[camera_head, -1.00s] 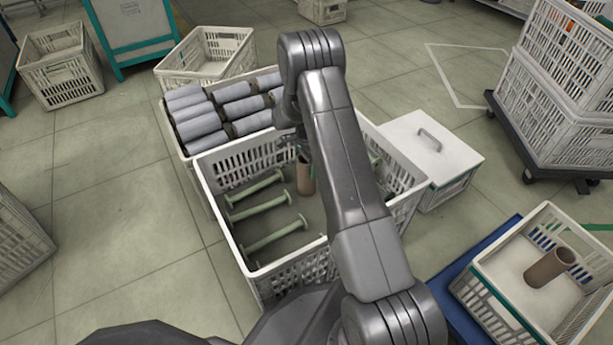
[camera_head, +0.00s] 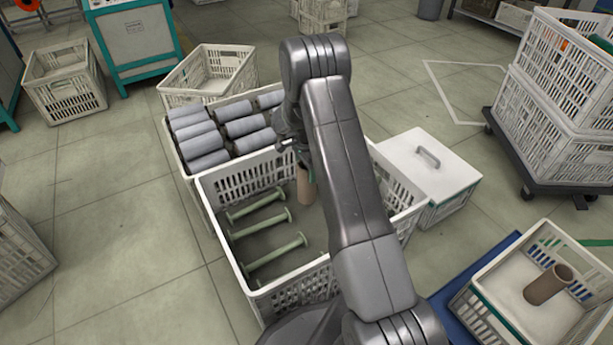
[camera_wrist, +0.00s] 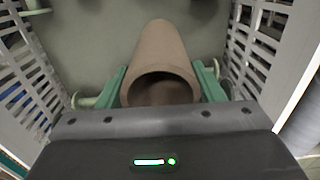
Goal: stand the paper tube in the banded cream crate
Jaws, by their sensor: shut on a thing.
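My gripper (camera_head: 305,168) is down inside a large cream crate (camera_head: 234,262) of pale green bobbins. Its green fingers are shut on a brown paper tube (camera_head: 306,191), one on each side, as the wrist view (camera_wrist: 160,48) also shows. The tube is roughly upright in the head view, its open end towards the wrist camera. I cannot tell whether its lower end touches the crate floor. The banded cream crate (camera_head: 487,318), with a teal band, stands at the lower right on a blue base, well apart from my gripper.
A crate of grey wound rolls (camera_head: 222,128) stands behind the bobbin crate. A white lidded box (camera_head: 428,166) with a handle stands at its right. Stacked crates (camera_head: 560,90) on a dolly are at the far right. Several green bobbins (camera_head: 262,226) lie in the large crate.

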